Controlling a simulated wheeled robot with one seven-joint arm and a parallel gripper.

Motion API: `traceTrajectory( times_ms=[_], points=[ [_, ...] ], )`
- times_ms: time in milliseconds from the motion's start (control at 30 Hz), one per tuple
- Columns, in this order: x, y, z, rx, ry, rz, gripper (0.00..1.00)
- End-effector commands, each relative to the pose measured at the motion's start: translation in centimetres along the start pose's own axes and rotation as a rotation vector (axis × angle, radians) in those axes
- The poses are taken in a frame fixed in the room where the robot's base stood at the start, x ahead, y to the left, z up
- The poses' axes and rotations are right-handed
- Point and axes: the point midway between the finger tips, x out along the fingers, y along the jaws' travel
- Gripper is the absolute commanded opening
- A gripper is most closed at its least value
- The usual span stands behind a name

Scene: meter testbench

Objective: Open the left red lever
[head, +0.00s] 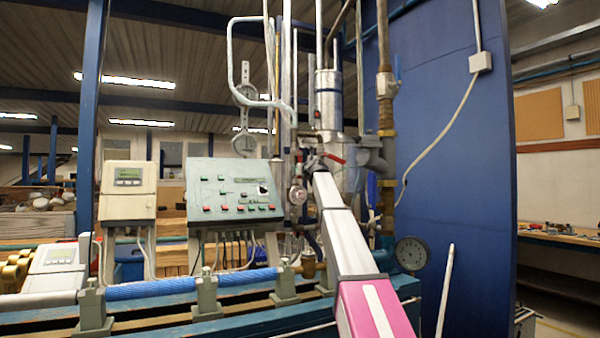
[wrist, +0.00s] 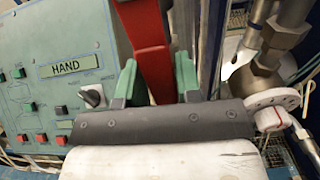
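A red lever (wrist: 150,50) runs down from the top of the wrist view and lies between the two green fingers of my gripper (wrist: 157,82). The fingers are partly closed, and the lever fills the gap between them. In the head view my gripper (head: 314,163) is at the pipework, right of the control panel. A small red part (head: 299,157) shows just left of it, and a red handle (head: 334,158) shows just right of it. My gripper hides part of this spot, so I cannot tell from the head view which one is between the fingers.
The green control panel (head: 235,180) with buttons stands close to the left; its switch (wrist: 92,96) is near the left finger. Vertical pipes (head: 385,120) and a blue wall (head: 450,130) stand to the right. A pipe fitting (wrist: 262,75) is right of my gripper.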

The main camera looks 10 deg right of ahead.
Motion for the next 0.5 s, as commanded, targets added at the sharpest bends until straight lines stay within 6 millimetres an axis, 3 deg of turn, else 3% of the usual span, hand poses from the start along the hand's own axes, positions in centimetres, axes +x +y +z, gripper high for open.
traceTrajectory(
  times_ms=[500],
  points=[
    [-0.82,0.02,-0.04,-0.007,-0.001,-0.002,0.52]
  ],
)
